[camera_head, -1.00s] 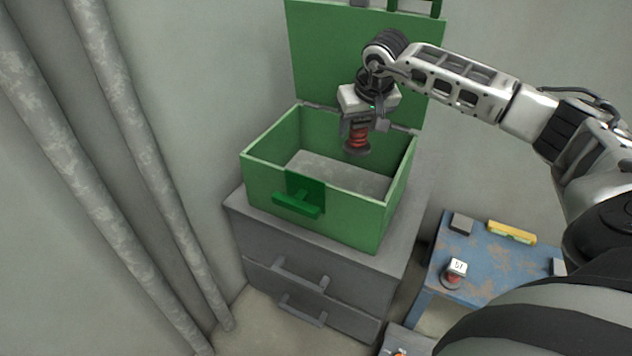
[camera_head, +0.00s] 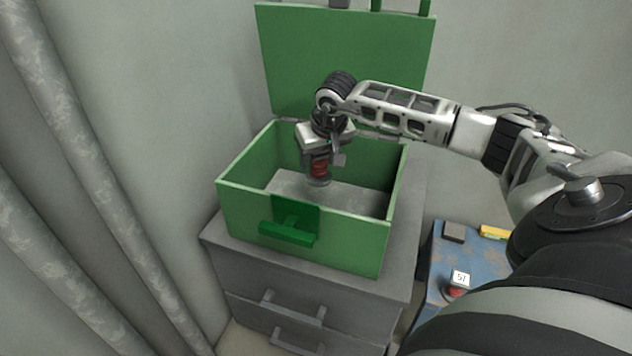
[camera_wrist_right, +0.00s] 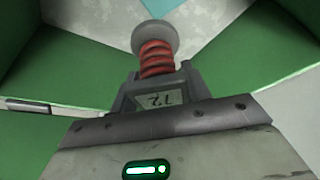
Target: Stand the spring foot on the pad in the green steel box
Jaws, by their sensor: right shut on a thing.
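The green steel box (camera_head: 240,210) stands open on a grey drawer cabinet, its lid raised at the back. A grey pad (camera_head: 350,192) covers much of the floor I can see inside it. My right gripper (camera_head: 320,160) is shut on the spring foot (camera_head: 318,170), which hangs upright, red coil with a grey disc below, inside the box opening. In the right wrist view the spring foot (camera_wrist_right: 156,58) sticks out from the right gripper (camera_wrist_right: 158,92), with a tag marked 72 between the fingers. I cannot tell whether its disc touches the pad. My left gripper is not in view.
The grey cabinet (camera_head: 250,285) has drawers with handles. A worn blue table (camera_head: 437,270) at right holds another red spring piece with a tag marked 57 (camera_head: 460,278), a dark block (camera_head: 453,232) and a yellow level (camera_head: 495,232). Pipes (camera_head: 75,150) run along the left wall.

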